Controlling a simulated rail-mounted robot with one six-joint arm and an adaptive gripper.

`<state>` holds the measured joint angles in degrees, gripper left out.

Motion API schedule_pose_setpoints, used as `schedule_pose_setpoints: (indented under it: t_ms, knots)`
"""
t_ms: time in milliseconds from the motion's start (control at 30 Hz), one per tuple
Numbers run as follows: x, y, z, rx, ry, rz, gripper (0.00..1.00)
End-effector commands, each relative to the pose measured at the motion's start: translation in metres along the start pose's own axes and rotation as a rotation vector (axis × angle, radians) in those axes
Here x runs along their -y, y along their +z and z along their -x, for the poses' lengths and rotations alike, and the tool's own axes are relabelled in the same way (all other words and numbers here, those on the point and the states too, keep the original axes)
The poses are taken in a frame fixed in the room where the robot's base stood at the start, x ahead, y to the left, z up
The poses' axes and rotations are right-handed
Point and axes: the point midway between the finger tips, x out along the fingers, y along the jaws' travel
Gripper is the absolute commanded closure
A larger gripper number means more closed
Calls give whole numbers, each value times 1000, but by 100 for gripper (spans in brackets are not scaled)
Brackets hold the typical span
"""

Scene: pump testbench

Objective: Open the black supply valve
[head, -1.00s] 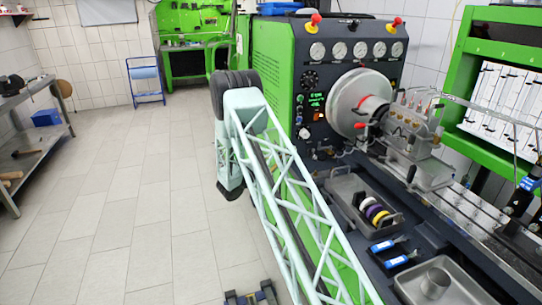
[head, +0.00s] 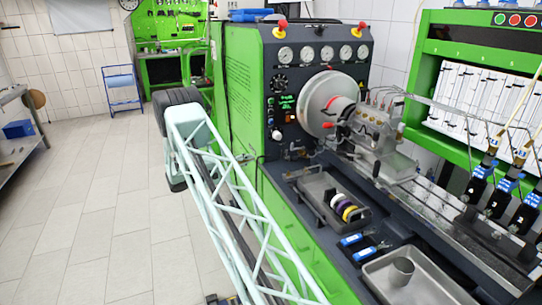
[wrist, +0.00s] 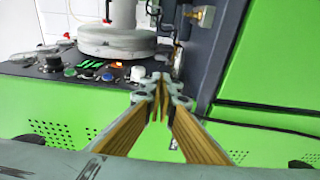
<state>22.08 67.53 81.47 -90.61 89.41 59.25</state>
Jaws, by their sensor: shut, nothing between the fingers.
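I cannot single out the black supply valve with certainty. A round black knob (head: 279,83) sits on the dark control panel of the green bench, below the gauges. In the wrist view a dark knob (wrist: 53,63) shows on the panel at upper left. My gripper (wrist: 158,82) is shut and empty, its fingertips together near the bench side, beside a white knob (wrist: 138,73) on the panel edge in the picture. I cannot judge the gap in depth. My gripper does not show clearly in the head view.
The green pump bench (head: 235,120) carries a large silver disc (head: 328,103). A tray with coloured rings (head: 342,205) and a metal tray with a cup (head: 403,270) lie on its dark deck. A brass fitting (wrist: 204,16) sticks out at upper right. The tiled floor at left is clear.

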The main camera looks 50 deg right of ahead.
Motion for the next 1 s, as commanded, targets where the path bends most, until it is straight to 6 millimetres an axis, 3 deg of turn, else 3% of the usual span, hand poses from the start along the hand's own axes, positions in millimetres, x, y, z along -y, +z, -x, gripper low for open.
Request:
schedule_pose_setpoints:
  t_ms: [367, 1000]
  knots:
    - [0, 0, -10, 0, 1, 1, 100]
    - [1, 0, -85, 0, 1, 1, 100]
